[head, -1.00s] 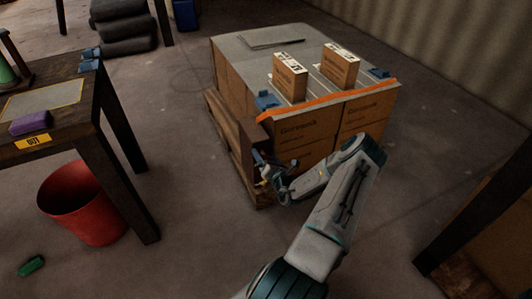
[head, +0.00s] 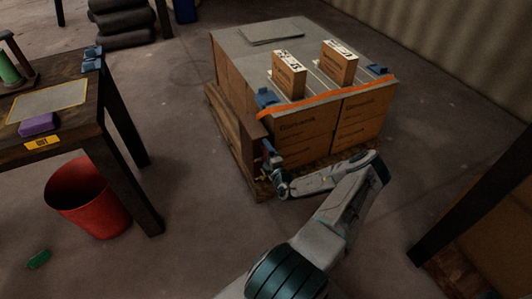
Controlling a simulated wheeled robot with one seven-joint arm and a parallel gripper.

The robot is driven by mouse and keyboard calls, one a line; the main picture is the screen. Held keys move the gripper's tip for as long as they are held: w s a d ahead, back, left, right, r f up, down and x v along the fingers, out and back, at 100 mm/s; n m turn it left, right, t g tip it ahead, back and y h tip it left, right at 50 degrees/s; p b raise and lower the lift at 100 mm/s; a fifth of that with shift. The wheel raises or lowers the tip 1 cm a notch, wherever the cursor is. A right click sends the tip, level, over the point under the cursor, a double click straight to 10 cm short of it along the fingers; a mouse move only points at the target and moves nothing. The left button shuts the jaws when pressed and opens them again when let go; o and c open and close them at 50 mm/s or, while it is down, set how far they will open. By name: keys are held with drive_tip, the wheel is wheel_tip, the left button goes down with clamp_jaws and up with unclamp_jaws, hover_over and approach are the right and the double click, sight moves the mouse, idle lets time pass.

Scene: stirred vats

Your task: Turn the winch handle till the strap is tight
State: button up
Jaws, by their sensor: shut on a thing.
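The orange strap (head: 335,100) runs across the top front edge of the stacked cartons (head: 310,139) and bends down at the left corner. It lies close along the edge there; its tension cannot be told. The winch is at the pallet's left front corner, mostly hidden behind my gripper and a brown post (head: 247,123). My gripper (head: 268,170) is at that corner, shut on what appears to be the winch handle (head: 266,148), which is small and dark in this view. My arm reaches in from the lower right.
Two small cartons (head: 289,75) stand on the load, with blue corner pieces (head: 267,98) near the strap. A table (head: 72,110) with a purple block stands left, a red bin (head: 88,199) below it. A dark table leg (head: 480,195) stands right. The floor between is clear.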

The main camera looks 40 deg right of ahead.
drive_tip(key=m, duration=0.5)
drive_tip(key=shift+f, duration=0.1)
drive_tip(key=shift+a+m, duration=0.1)
drive_tip(key=shift+m, duration=0.2)
idle(0.4)
drive_tip(key=o, duration=0.7)
drive_tip(key=shift+o, duration=0.2)
drive_tip(key=p+v, duration=0.3)
drive_tip(key=v, duration=1.1)
drive_tip(key=shift+w, duration=0.15)
